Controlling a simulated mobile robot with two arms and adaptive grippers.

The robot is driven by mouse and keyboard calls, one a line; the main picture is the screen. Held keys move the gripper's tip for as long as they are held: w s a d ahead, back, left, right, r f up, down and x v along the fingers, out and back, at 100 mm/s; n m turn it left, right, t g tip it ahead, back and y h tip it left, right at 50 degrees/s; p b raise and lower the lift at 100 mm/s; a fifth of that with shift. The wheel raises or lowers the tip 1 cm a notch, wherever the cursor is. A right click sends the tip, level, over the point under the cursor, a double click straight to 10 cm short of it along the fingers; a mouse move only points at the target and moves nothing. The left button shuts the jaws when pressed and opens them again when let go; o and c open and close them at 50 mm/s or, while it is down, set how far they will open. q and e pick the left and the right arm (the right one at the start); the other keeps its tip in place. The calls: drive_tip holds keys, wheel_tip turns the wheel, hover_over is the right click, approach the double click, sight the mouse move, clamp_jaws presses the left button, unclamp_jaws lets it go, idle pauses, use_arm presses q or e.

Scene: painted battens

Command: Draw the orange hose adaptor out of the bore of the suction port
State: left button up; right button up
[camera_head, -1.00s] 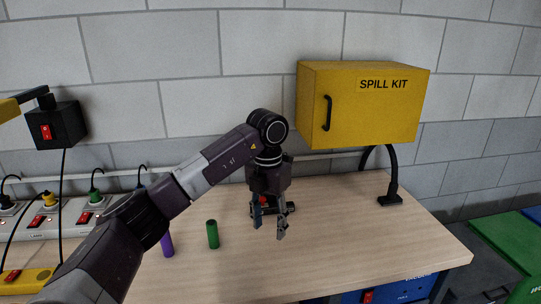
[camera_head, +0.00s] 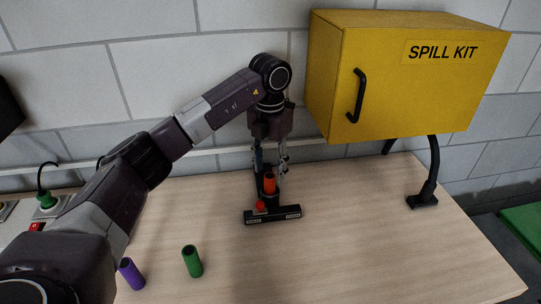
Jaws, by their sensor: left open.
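The orange hose adaptor (camera_head: 270,183) stands upright on the black fixture near the back of the bench. Its lower end goes into a dark part of the fixture, which seems to be the suction port (camera_head: 270,199); the bore itself is hard to make out. My left gripper (camera_head: 271,170) points down, open, with one finger to the left and one to the right of the adaptor's top in the picture. The fingers look a little behind or above it, and I see no clear contact. My right gripper is out of view.
The port's black base (camera_head: 285,214) carries a red knob (camera_head: 261,207). A green cylinder (camera_head: 192,262) and a purple cylinder (camera_head: 132,274) stand at the front left. A yellow spill kit cabinet (camera_head: 400,75) hangs at the right. The bench (camera_head: 370,240) is clear at the front right.

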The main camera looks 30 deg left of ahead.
sight(270, 176)
use_arm(q)
wheel_tip(270, 176, down, 5)
drive_tip(key=shift+r+p, duration=0.15)
drive_tip(key=shift+p, duration=0.45)
drive_tip(key=shift+f, duration=0.45)
drive_tip(key=shift+c, duration=0.3)
drive_tip(key=c, duration=1)
drive_tip(key=o, duration=0.4)
clamp_jaws()
drive_tip(key=shift+r, duration=0.1)
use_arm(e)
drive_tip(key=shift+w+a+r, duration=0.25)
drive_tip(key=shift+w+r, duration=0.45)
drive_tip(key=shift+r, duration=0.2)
use_arm(q)
drive_tip(key=shift+r, duration=0.1)
